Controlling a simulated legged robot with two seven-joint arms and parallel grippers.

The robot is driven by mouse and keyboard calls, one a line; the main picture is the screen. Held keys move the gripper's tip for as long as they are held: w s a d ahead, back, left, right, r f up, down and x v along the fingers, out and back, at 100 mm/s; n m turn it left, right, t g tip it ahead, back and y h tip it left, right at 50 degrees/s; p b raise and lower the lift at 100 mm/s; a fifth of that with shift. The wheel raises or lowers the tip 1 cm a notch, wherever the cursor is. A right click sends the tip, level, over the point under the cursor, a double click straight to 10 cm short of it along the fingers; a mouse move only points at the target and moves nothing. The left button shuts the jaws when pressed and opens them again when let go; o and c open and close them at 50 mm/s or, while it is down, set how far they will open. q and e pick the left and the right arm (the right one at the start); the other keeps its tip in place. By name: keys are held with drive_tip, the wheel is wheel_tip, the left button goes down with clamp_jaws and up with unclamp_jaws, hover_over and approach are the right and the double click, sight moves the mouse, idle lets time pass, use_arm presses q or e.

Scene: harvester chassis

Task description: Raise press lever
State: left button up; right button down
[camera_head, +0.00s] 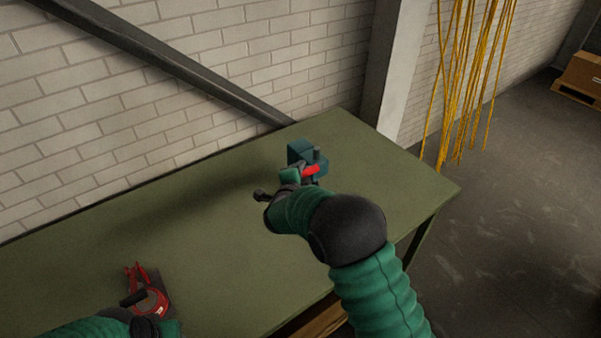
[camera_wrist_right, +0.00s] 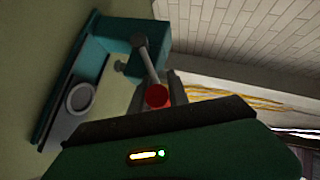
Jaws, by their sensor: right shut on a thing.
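The press (camera_head: 301,151) is a teal block-shaped device on the green table. In the right wrist view the press (camera_wrist_right: 117,30) shows a grey round seat on its base and a grey lever (camera_wrist_right: 146,58) with a red knob. My right gripper (camera_wrist_right: 165,90) is shut on the lever at its red end (camera_wrist_right: 157,96). In the head view the red lever handle (camera_head: 311,169) shows at the tip of my right gripper (camera_head: 300,174). My left gripper (camera_head: 140,308) is at the lower left, beside a red tool; its fingers are too small and partly hidden to read.
The red tool (camera_head: 146,290) stands on the green table (camera_head: 220,240) at the lower left. A brick wall runs behind the table. The middle of the table is clear.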

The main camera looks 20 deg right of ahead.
drive_tip(key=shift+w+d+r, duration=0.1)
drive_tip(key=shift+d+r, duration=0.05)
drive_tip(key=shift+d, duration=0.1)
drive_tip(key=c, duration=1.3)
unclamp_jaws()
drive_tip(key=shift+d+f, duration=0.2)
drive_tip(key=shift+f, duration=0.05)
use_arm(q)
drive_tip(key=f+b, duration=0.3)
drive_tip(key=shift+d, duration=0.3)
use_arm(e)
drive_tip(key=v, duration=1.6)
drive_tip(key=shift+s+a+r, duration=0.1)
drive_tip(key=shift+s+a, duration=0.05)
drive_tip(key=shift+s, duration=0.1)
drive_tip(key=shift+w, duration=0.1)
